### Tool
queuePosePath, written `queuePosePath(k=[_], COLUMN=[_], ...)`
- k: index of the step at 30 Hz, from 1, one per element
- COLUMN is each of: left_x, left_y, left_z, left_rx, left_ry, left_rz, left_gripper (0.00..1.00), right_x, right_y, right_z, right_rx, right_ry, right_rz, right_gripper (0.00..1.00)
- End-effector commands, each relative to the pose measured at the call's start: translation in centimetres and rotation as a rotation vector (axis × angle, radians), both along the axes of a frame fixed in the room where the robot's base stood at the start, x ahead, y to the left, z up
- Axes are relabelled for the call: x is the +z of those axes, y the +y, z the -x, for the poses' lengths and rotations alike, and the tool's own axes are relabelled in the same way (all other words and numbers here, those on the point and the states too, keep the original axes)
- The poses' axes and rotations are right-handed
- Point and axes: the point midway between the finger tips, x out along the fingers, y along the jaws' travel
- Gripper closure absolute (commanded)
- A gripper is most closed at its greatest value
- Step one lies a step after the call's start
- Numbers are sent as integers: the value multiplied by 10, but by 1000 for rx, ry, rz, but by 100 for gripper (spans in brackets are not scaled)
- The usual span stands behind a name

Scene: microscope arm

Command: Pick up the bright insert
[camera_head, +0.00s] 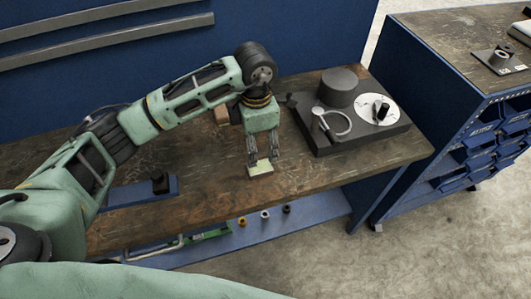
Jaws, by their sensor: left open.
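A small pale, bright block, which looks like the bright insert (260,168), lies on the brown workbench (330,172) near its front edge. My left gripper (262,159) points down right over it. Its two fingers are apart and their tips are close to the block's back side. I cannot tell whether they touch it. My right gripper is not in view.
A dark base plate (345,145) stands right of the gripper, with a dark cylinder (338,87), a white disc (372,111) and a ring-shaped part (336,124). A blue holder (145,191) lies to the left. A blue cabinet (455,145) stands at right.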

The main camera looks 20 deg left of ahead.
Motion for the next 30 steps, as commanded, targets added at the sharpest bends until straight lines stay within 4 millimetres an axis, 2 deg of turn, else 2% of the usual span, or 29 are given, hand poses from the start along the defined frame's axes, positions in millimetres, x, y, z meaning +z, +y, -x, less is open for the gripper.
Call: queuePosePath(k=[3, 5, 9, 12, 14, 16, 21, 23, 26, 30], left_x=[-12, -19, -34, -48, -59, -67, -76, -76, -76, -76], left_y=[0, 0, -4, -8, -8, -8, -8, -8, -8, -8], left_z=[2, 2, 2, 2, 2, 1, 1, 1, 1, 1], left_rx=[1, 0, 0, -1, 1, 1, -2, -2, -2, -1], left_ry=[7, 7, 7, 9, 7, 5, 2, 2, 2, 2], left_rz=[-1, -1, 0, 1, 1, 1, 2, 2, 2, 2], left_gripper=[43, 43, 43, 43, 43, 43, 43, 43, 44, 56], right_x=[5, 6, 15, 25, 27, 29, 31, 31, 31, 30], right_y=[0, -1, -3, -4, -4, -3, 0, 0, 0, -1], right_z=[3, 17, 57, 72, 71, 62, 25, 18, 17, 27], right_rx=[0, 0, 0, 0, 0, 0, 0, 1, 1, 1], right_ry=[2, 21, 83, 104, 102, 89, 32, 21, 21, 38], right_rz=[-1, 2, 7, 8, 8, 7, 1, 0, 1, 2], right_gripper=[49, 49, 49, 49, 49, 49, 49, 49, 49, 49])
